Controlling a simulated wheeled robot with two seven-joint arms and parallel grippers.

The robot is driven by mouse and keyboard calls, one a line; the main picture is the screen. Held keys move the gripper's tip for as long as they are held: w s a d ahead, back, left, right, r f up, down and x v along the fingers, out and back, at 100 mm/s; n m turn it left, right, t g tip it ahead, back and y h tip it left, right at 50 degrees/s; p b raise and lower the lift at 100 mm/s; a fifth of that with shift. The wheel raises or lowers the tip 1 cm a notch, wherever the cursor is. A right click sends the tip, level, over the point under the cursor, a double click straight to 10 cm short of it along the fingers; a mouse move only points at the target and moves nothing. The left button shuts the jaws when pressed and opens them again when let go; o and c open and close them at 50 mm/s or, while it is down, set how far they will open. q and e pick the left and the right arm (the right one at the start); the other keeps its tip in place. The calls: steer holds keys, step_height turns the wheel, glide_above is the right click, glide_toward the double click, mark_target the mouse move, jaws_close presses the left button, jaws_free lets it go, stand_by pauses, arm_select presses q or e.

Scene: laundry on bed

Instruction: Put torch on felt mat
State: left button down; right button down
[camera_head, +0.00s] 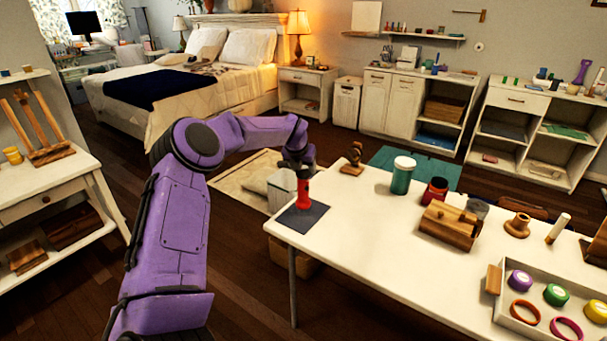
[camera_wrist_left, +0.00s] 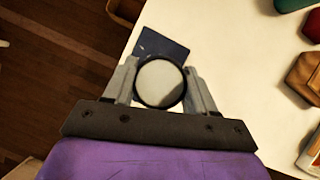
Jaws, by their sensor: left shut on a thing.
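The torch (camera_head: 303,191) is red with a dark head and stands upright at the left end of the white table, over the dark felt mat (camera_head: 301,219). Whether its base touches the mat is hard to tell. My left gripper (camera_head: 302,168) is shut on the torch near its top. In the left wrist view the torch (camera_wrist_left: 160,83) shows end-on as a pale disc with a black rim between the fingers. The felt mat (camera_wrist_left: 158,44) shows partly behind it there. My right gripper is not in view.
The white table (camera_head: 365,240) also bears a green jar (camera_head: 402,176), a dark red cup (camera_head: 434,192), a wooden box (camera_head: 450,226) and a tray of coloured rings (camera_head: 540,325). A small wooden stand (camera_head: 353,160) is close to the right of the gripper. The front middle of the table is clear.

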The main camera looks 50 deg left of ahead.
mark_target(303, 192)
arm_select(q)
steer(key=f, duration=0.3)
steer(key=shift+w+a+f, duration=0.15)
steer(key=shift+w+f, duration=0.1)
steer(key=shift+f, duration=0.1)
steer(key=shift+s+f, duration=0.1)
steer(key=shift+c, duration=1.8)
jaws_free()
